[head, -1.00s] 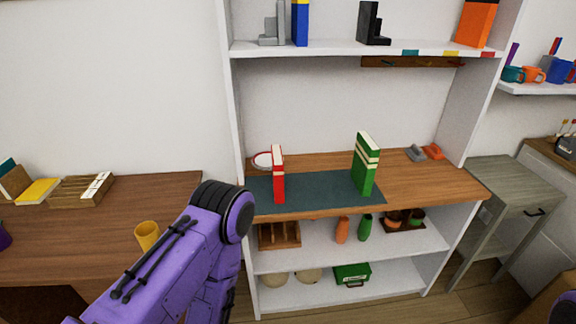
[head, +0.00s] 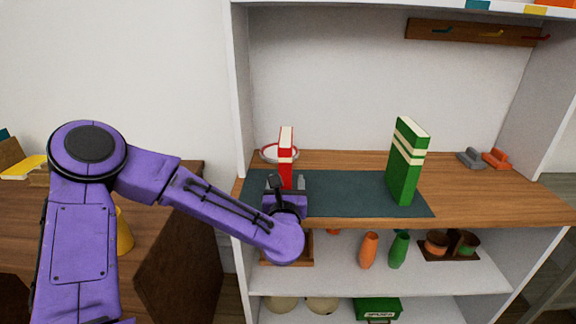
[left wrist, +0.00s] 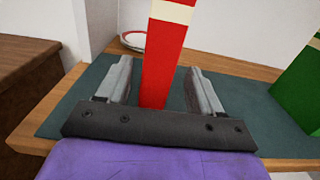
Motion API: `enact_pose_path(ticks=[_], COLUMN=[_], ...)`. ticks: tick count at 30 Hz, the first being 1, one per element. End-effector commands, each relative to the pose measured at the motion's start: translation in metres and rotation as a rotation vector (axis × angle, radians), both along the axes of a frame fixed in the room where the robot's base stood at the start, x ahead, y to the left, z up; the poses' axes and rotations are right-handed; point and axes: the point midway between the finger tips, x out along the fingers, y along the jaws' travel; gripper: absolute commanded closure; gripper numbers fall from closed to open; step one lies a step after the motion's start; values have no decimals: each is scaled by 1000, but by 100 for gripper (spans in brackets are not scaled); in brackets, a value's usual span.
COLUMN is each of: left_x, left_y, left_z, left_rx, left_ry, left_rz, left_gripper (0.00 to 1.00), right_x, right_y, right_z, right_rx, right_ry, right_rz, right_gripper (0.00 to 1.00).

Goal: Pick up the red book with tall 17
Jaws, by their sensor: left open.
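The red book (head: 286,146) stands upright on the dark mat (head: 345,195) on the wooden shelf, with cream bands across its spine. My left gripper (head: 287,184) is in front of its lower part, which it partly hides in the head view. In the left wrist view the red book (left wrist: 160,65) rises between the two open grey fingers (left wrist: 158,88), with gaps on both sides. I cannot tell how deep it sits between them. My right gripper is not in view.
A green book (head: 407,162) stands on the mat to the right. A white plate with a red rim (head: 268,153) is behind the red book. The shelf's left side wall (head: 241,90) is close. Vases (head: 369,250) and other items fill the shelf below.

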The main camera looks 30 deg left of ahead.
Motion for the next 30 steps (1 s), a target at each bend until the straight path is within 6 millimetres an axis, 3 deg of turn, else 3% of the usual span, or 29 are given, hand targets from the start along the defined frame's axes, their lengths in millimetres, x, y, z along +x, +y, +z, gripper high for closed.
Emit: enact_pose_path(ticks=[9,16,17,21,23,30], left_x=[41,44,44,44,44,44], left_y=[28,29,29,29,29,29], left_z=[3,2,2,2,2,4], left_rx=[2,2,2,2,2,3], left_ry=[4,4,4,4,4,1], left_rz=[-2,-6,-6,-6,-6,-6], left_gripper=[34,34,37,83,100,100], right_x=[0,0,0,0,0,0], right_y=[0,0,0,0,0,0], right_z=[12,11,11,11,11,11], right_rx=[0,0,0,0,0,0], right_ry=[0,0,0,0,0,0], right_rz=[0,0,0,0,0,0], right_gripper=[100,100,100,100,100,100])
